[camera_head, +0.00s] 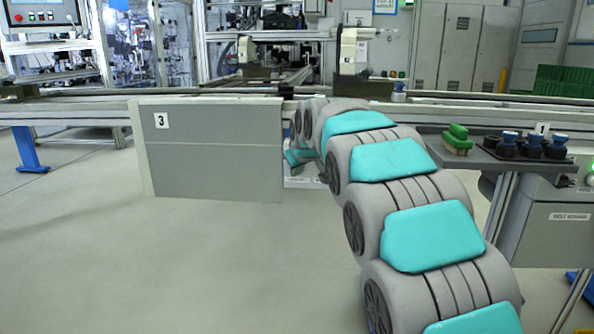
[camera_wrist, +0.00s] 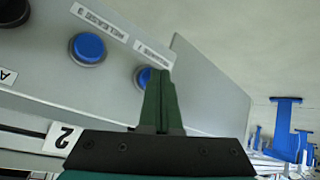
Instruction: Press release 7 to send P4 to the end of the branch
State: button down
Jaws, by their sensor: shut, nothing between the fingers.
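In the wrist view my gripper (camera_wrist: 161,75) is shut and empty, its green fingers together. The fingertips overlap the right edge of a blue round button (camera_wrist: 142,77) on a grey panel; I cannot tell whether they touch it. A tilted label (camera_wrist: 154,54) beside this button seems to read RELEASE, its number hard to read. A second blue button (camera_wrist: 88,47) sits to the left, with another RELEASE label (camera_wrist: 99,19) above it. In the head view my arm hides the gripper and these buttons. I cannot pick out P4.
A grey panel marked 3 (camera_head: 215,165) hangs under the conveyor rail (camera_head: 480,110) left of my arm. At right, a shelf holds a green block (camera_head: 457,139) and several dark-blue knobbed parts (camera_head: 530,146). Plates marked 2 (camera_wrist: 63,137) and A (camera_wrist: 6,76) show in the wrist view.

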jog(key=shift+w, duration=0.2)
jog(key=shift+s, duration=0.1)
dwell(0.5)
jog(key=shift+s+b, duration=0.35)
jog(key=shift+s, duration=0.45)
jog(key=shift+s, duration=0.1)
